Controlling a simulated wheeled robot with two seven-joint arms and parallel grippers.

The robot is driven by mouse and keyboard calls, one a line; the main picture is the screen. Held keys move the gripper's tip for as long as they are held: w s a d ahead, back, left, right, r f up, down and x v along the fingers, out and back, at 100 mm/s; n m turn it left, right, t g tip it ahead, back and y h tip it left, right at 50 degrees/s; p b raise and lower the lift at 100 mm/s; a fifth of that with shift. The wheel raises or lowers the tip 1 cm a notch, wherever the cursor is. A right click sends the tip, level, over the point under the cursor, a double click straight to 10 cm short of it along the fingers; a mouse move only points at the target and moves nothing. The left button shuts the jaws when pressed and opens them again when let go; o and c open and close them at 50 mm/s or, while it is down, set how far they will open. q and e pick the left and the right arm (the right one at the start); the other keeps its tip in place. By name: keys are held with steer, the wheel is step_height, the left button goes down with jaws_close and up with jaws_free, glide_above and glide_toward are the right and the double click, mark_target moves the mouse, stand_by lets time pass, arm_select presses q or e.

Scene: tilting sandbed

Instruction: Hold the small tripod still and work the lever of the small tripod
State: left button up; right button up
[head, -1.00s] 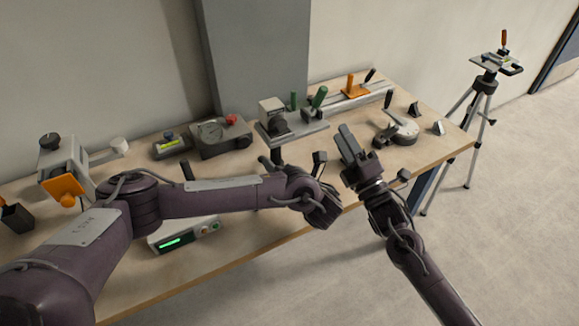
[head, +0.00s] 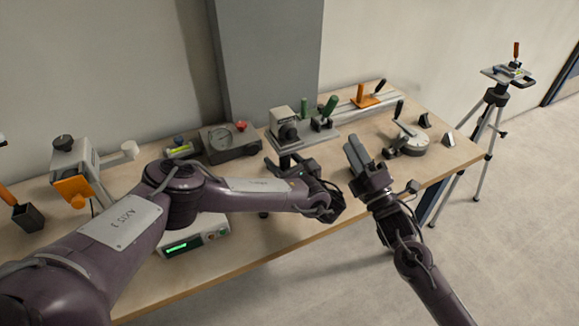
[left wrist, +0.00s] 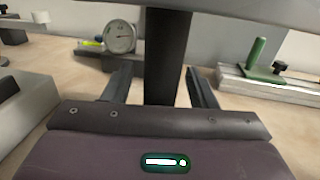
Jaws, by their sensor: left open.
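My left gripper (head: 285,168) is open at the post, below the plate. In the left wrist view the dark post (left wrist: 168,60) stands between the two spread fingers, with no clear contact. The tripod's feet are hidden. My right gripper (head: 356,146) points up at the table's front edge, apart from the tripod; its jaw gap is unclear.
A dial gauge box (head: 232,146) and an orange-fronted device (head: 72,170) stand left. A rail with an orange clamp (head: 366,97) lies behind. A round crank device (head: 407,142) sits right. A green-lit box (head: 192,240) is at the front edge. A large tripod (head: 497,98) stands beyond the table.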

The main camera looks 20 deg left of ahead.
arm_select(q)
steer(key=shift+w+a, duration=0.2)
jaws_close()
stand_by(0.3)
